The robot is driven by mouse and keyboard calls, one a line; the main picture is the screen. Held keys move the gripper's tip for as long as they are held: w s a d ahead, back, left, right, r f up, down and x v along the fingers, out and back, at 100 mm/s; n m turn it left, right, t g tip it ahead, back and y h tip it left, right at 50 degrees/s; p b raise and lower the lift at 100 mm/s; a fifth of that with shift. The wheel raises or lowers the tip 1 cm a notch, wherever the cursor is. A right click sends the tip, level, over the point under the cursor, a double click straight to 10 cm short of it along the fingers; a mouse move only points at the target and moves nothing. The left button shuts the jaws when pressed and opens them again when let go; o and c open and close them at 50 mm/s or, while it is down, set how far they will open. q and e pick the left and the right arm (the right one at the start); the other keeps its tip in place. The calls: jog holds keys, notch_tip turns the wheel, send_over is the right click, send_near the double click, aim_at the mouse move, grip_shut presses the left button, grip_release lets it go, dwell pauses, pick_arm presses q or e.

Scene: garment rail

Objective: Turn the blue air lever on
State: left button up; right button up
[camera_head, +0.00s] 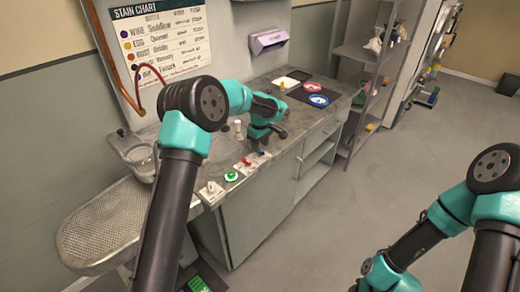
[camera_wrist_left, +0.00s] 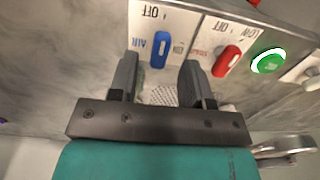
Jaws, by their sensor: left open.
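The blue air lever (camera_wrist_left: 160,50) stands on a white plate marked OFF, AIR and ON, at the top middle of the left wrist view. It points toward the OFF mark, with ON beside it to the right. In the head view it is a small blue spot (camera_head: 262,153) on the counter's front edge. My left gripper (camera_wrist_left: 157,78) is open, its two fingers on either side of the lever's line; I cannot tell whether they touch it. It also shows in the head view (camera_head: 262,146) above the control row. My right gripper is out of view; only its arm shows.
A red lever (camera_wrist_left: 227,61) and a green button (camera_wrist_left: 268,61) sit right beside the air lever in the wrist view. A perforated ironing board (camera_head: 105,222) lies at the counter's left end. Coloured dishes (camera_head: 318,100) are at the far end.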

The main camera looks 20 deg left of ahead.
pick_arm(q)
jog(key=shift+f, duration=1.25)
jog(key=shift+c, duration=0.3)
grip_shut()
